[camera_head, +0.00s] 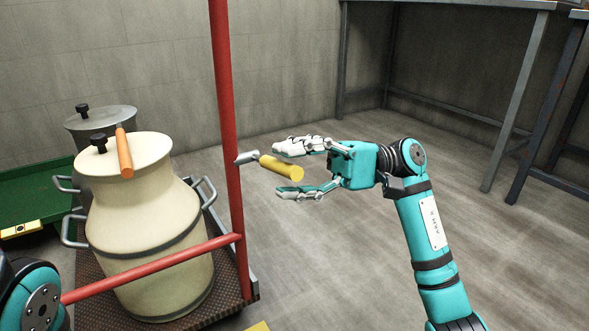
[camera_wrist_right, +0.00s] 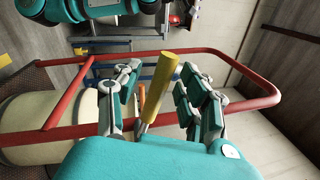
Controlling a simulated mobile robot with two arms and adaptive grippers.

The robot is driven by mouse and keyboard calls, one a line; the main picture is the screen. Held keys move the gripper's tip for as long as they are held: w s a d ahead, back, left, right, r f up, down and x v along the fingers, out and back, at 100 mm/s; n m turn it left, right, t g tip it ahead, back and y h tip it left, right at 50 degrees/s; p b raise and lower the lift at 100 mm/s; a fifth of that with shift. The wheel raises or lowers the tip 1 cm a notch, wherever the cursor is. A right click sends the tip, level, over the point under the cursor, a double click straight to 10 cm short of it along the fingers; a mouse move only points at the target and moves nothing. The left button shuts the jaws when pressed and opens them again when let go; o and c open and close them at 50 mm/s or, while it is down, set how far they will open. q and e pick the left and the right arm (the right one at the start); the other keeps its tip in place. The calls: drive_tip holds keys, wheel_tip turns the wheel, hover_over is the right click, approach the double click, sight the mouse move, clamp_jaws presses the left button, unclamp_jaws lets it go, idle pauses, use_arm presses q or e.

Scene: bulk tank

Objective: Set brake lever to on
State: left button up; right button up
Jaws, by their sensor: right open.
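The brake lever (camera_head: 281,168) is a yellow cylindrical handle on a short grey arm at the red upright post of a cart. It points right and slightly down in the head view. My right gripper (camera_head: 283,170) is open, with one finger above the lever and one below it. In the right wrist view the yellow lever (camera_wrist_right: 161,85) stands between the two spread fingers (camera_wrist_right: 162,92), and no clear grip on it shows. I see no on or off marking. My left gripper is not in view; only a teal part of my left arm shows at lower left.
The cart's red rail (camera_head: 150,267) and post (camera_head: 228,120) stand left of the lever. A cream milk can (camera_head: 145,225) and a grey can (camera_head: 85,122) stand on the cart, with an orange handle (camera_head: 124,153) at the lids. A metal table (camera_head: 520,100) stands at right. The floor between is clear.

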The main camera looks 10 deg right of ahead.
drive_tip(key=v, duration=1.1)
drive_tip(key=shift+d, duration=0.4)
